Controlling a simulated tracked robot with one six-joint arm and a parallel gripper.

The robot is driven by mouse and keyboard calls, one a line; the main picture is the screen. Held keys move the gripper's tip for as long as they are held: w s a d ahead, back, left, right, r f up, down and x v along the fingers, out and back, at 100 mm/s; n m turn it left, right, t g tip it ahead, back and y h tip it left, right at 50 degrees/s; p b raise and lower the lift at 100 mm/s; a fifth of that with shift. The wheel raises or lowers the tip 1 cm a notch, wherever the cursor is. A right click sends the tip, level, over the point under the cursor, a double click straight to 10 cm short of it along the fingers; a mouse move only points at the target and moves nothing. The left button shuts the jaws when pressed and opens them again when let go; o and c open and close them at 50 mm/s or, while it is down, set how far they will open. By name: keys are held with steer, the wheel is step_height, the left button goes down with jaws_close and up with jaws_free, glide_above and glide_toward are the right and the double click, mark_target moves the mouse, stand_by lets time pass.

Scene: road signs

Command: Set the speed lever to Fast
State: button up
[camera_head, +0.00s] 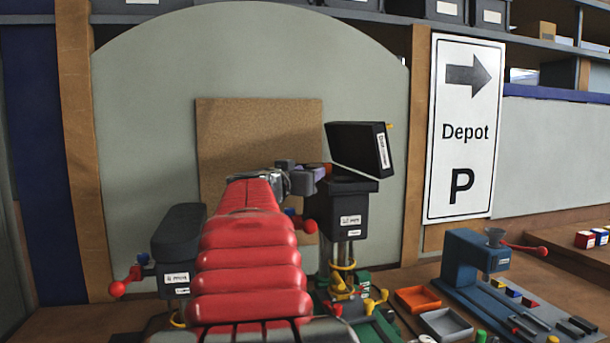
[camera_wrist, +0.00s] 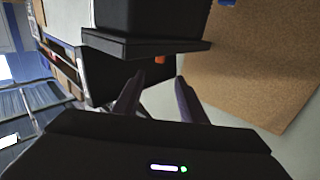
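My gripper (camera_head: 318,172) is beside the upper part of a black machine (camera_head: 340,208) with a tilted black top piece (camera_head: 355,147). In the wrist view its two fingers (camera_wrist: 158,92) are apart with nothing between them. A small orange-red part (camera_wrist: 160,59) shows just beyond the fingertips, against the black machine. Red-knobbed levers show on the left machine (camera_head: 118,288), at the black machine's side (camera_head: 310,227) and on the blue machine (camera_head: 543,250). Their labels are too small to read, so I cannot tell which is the speed lever or its setting.
A cork board (camera_head: 260,125) stands behind my arm, and a Depot parking sign (camera_head: 464,130) is at the right. An orange tray (camera_head: 418,299) and a grey tray (camera_head: 446,324) sit on the bench. My red arm hides part of the bench.

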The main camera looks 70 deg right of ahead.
steer(key=shift+a, duration=0.85)
steer(key=shift+w+d+f, duration=0.1)
steer(key=shift+w+f, duration=0.15)
steer(key=shift+w, duration=0.05)
steer(key=shift+c, duration=1.4)
steer(key=shift+w+d+f+n, duration=0.2)
steer(key=shift+w+n, duration=0.1)
steer(key=shift+w, duration=0.2)
steer(key=shift+c, duration=0.8)
steer(key=n, duration=0.1)
steer(key=w+n, duration=0.1)
steer(key=n, duration=0.1)
steer(key=n+t, duration=0.1)
steer(key=n, duration=0.1)
steer(key=shift+w+d+f, duration=0.1)
steer(key=shift+w+d, duration=0.25)
jaws_close()
steer(key=n, duration=0.4)
steer(key=w+n, duration=0.1)
steer(key=n, duration=0.3)
steer(key=n+t, duration=0.1)
steer(key=n, duration=0.4)
steer(key=shift+w+d+r, duration=0.2)
steer(key=shift+w+r, duration=0.05)
steer(key=shift+w, duration=0.15)
